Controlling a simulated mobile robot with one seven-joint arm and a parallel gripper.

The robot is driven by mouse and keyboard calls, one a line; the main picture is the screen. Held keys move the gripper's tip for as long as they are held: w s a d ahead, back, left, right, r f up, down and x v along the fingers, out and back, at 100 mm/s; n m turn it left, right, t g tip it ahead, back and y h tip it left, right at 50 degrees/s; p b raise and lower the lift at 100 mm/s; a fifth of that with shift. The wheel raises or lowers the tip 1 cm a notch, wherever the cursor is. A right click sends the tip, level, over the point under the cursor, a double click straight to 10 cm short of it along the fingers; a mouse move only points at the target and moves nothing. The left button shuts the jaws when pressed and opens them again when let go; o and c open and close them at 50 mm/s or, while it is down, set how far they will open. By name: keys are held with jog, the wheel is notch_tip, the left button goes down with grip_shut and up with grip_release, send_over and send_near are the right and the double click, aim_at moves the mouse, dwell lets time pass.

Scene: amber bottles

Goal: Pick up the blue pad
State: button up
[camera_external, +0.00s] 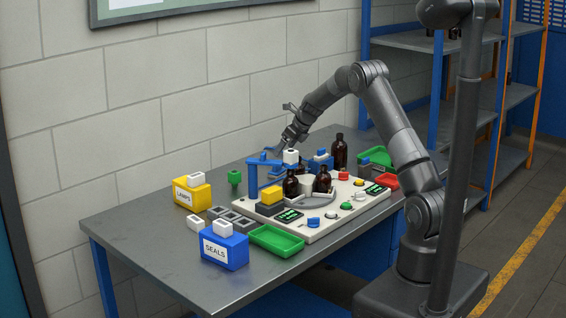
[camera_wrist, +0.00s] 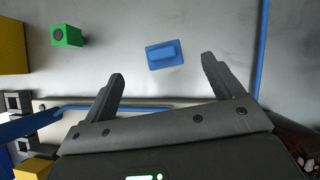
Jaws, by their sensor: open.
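The blue pad (camera_wrist: 165,54) lies flat on the grey table in the wrist view, a small rectangle with a raised middle. It is ahead of and between my open fingers, apart from both. My gripper (camera_wrist: 162,68) is open and empty. In the external view my gripper (camera_external: 287,133) hangs over the back of the table, above the far side of the white machine board. I cannot clearly make out the pad there, as the arm and the blue fixture crowd that spot.
A green block (camera_wrist: 67,36) and a yellow box (camera_wrist: 12,45) stand left of the pad. A blue bar (camera_wrist: 261,45) runs along its right. The white board (camera_external: 330,222) carries amber bottles (camera_external: 323,181) and buttons. The table front left (camera_external: 150,250) is clear.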

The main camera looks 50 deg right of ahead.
send_over(280, 171)
notch_tip(280, 171, down, 4)
jog(key=shift+f, duration=0.25)
jog(key=shift+s+f+x, duration=0.1)
jog(key=shift+s+x, duration=0.05)
jog(key=shift+x, duration=1.2)
jog(key=shift+s+f+x, duration=0.1)
jog(key=shift+s+x, duration=0.1)
jog(key=shift+x, duration=1.15)
jog(key=shift+c, duration=0.5)
jog(key=c, duration=1)
jog(key=shift+o, duration=0.2)
jog(key=shift+r, duration=0.15)
